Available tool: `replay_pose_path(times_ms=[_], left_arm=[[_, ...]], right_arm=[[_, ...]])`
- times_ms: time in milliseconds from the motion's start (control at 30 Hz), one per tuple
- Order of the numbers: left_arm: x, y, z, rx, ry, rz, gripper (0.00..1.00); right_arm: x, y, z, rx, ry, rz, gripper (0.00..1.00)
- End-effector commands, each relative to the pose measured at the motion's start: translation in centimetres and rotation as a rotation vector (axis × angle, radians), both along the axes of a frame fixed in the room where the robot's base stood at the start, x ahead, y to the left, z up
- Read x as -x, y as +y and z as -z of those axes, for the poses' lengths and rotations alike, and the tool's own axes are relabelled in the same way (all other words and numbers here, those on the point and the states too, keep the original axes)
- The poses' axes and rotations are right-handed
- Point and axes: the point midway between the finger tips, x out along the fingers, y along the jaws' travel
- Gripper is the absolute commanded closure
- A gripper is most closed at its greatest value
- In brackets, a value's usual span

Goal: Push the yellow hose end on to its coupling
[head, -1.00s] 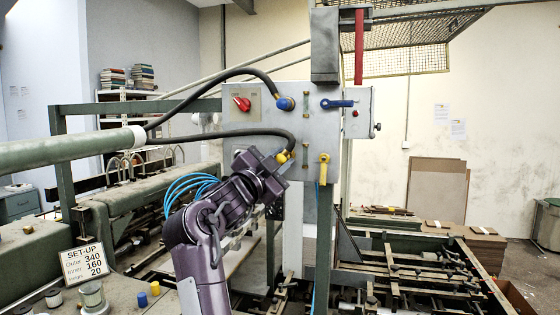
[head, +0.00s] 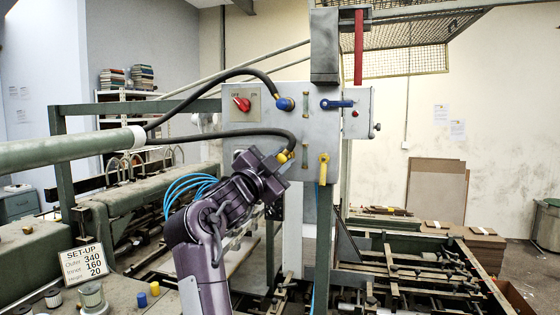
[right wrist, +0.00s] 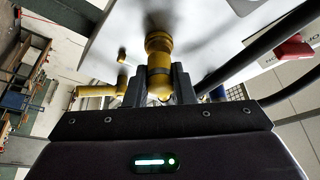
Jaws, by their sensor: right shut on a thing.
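The yellow hose end (head: 282,157) is at the end of the lower black hose (head: 220,133), against the front of the grey panel. My right gripper (head: 286,163) is shut on it from below. In the right wrist view the yellow hose end (right wrist: 159,84) stands between the two fingers. The yellow coupling (right wrist: 158,43) is straight in line beyond it, at the panel. The two look close together or touching; a dark band lies between them, and I cannot tell how far one is over the other. In the head view my gripper hides the coupling. My left gripper is not in view.
The grey panel (head: 300,127) also carries a blue hose end (head: 285,103), a red switch (head: 242,103), a blue lever (head: 337,104) and a yellow lever (head: 323,168) just right of my gripper. The upper black hose (head: 215,75) arches above. A machine bed lies at right.

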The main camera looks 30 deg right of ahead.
Motion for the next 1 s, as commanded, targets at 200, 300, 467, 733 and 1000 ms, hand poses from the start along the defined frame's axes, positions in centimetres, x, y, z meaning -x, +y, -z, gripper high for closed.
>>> replay_pose_path(times_ms=[200, 300, 467, 733, 1000], left_arm=[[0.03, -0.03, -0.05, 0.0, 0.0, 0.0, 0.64], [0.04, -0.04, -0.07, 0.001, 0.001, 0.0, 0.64], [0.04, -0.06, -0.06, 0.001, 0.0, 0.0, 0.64], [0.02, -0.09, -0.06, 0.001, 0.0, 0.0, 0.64], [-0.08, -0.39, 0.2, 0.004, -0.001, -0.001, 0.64]], right_arm=[[-0.3, -0.35, -0.05, 0.001, 0.0, 0.001, 0.98], [-0.45, -0.49, -0.06, 0.002, 0.0, 0.0, 0.98], [-0.49, -0.52, -0.05, 0.001, 0.0, -0.001, 0.63], [-0.48, -0.52, -0.03, 0.001, 0.0, -0.001, 0.52], [-0.51, -0.55, 0.4, 0.0, 0.001, 0.0, 0.52]])
